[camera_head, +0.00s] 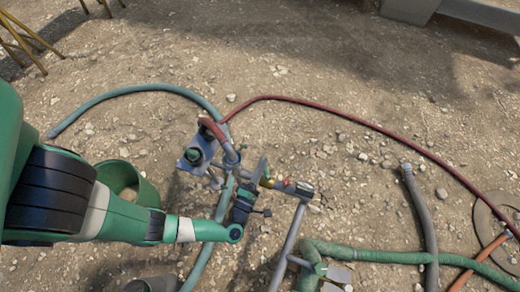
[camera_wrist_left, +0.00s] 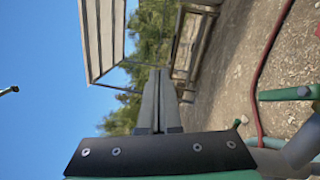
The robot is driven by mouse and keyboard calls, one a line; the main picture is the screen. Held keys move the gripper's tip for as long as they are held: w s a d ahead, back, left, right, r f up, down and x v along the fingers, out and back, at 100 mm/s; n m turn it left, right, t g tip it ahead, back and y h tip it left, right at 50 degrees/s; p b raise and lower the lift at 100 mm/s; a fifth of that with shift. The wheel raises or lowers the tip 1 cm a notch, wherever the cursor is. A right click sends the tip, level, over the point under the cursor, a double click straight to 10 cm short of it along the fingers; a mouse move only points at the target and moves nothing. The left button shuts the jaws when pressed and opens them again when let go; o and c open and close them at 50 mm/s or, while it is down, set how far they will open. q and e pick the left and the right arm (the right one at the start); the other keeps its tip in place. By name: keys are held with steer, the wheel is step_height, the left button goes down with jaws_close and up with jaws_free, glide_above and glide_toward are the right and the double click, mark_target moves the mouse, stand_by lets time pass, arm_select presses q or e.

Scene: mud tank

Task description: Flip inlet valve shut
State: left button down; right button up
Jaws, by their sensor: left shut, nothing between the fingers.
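A small valve fitting (camera_head: 268,182) with a brass-yellow body and a red part sits on the grey pipework in the middle of the head view. I take it for the inlet valve; its handle is too small to read. My left gripper (camera_head: 263,164) is just left of and above this fitting in the picture; I cannot tell whether it touches. In the left wrist view its two grey fingers (camera_wrist_left: 159,72) are pressed together with nothing between them. The valve is not clearly visible there. My right gripper is in neither view.
A pump unit with a blue plate (camera_head: 188,162) stands left of the fitting. A red hose (camera_head: 350,117) arcs to the right, and a green hose (camera_head: 380,257) runs at lower right. A green bucket (camera_head: 146,190) is partly behind my left arm. Open gravel lies above.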

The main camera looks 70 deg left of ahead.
arm_select(q)
steer(key=s+f+m+h+b, duration=0.1)
steer(key=s+f+b, duration=0.25)
steer(key=f, duration=0.35)
steer(key=s+a+f+m+h+b, duration=0.1)
steer(key=s+f+m+b, duration=0.1)
steer(key=f+b, duration=0.35)
steer(key=s+f+m+h+b, duration=0.1)
steer(key=s+f+b, duration=0.15)
steer(key=f, duration=0.55)
steer(key=b+x, duration=0.2)
steer(key=x, duration=0.7)
steer(key=shift+w+a+r, duration=0.1)
steer(key=shift+w+a, duration=0.25)
steer(key=shift+w, duration=0.1)
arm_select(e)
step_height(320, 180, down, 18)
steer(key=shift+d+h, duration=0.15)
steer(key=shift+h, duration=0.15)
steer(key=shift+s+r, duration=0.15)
